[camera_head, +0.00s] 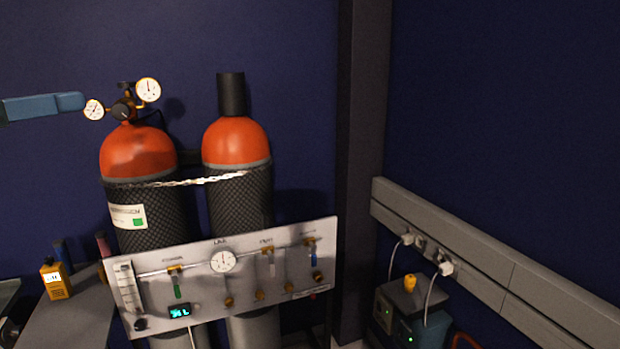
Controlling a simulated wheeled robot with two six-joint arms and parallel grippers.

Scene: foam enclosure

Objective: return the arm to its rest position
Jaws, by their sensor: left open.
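My left gripper (68,102) comes in from the left edge at upper left, with blue fingers pointing right. It is open, and nothing shows held in it. Its fingertips are close to the left gauge of the regulator (123,109) in the picture; I cannot tell the gap in depth. The regulator sits on top of the left gas cylinder (138,152), which has an orange shoulder. My right gripper is not in view.
A second orange-shouldered cylinder (236,143) with a dark cap stands beside it, and a chain spans both. A grey valve panel (200,290) is in front. A yellow handheld device (56,281) is at lower left. Trunking with plugs (480,250) runs along the right wall.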

